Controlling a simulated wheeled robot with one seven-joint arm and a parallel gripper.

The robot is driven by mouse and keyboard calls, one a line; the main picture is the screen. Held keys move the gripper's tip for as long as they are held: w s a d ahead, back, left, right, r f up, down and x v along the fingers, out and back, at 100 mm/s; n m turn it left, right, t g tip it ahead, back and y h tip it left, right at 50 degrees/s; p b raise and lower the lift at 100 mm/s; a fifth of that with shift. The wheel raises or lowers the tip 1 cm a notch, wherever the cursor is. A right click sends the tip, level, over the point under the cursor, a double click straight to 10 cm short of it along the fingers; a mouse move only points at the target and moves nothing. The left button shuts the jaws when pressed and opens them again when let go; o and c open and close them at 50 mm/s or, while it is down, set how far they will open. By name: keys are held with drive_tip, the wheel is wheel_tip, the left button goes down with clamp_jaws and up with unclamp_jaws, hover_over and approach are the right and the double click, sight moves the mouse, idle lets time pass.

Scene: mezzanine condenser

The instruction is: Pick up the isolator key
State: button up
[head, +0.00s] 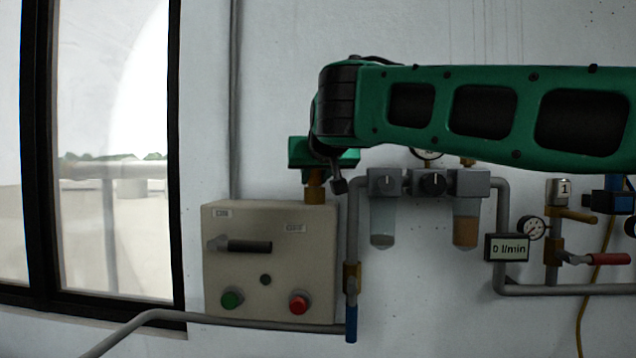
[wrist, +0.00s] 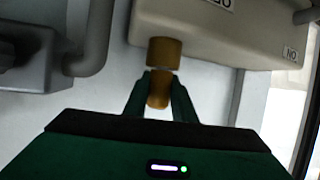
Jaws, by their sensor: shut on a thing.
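My gripper (wrist: 160,76) is shut on a small brass-coloured piece (wrist: 158,94), which I take to be the isolator key. A finger lies on each side of it. A second, wider brass-coloured cylinder (wrist: 163,53) sits just beyond the fingertips, against the beige box (wrist: 205,45). I cannot tell whether the two brass parts are joined. In the head view, my gripper (head: 314,172) points down above the top right of the box (head: 266,218), with brass (head: 315,193) showing between it and the box top. The fingers are mostly hidden there.
The box has a dark-handled lever (head: 246,246), a green button (head: 232,299) and a red button (head: 299,302). To its right are a vertical pipe with a blue-handled valve (head: 351,322), filter bowls (head: 465,229), gauges and a flow display (head: 508,248). A window is at left.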

drive_tip(key=shift+r, duration=1.9)
drive_tip(key=s+a+r, duration=0.4)
drive_tip(key=a+r, duration=0.3)
drive_tip(key=a, duration=0.3)
drive_tip(key=shift+s+a, duration=0.2)
drive_tip(key=shift+s, duration=0.2)
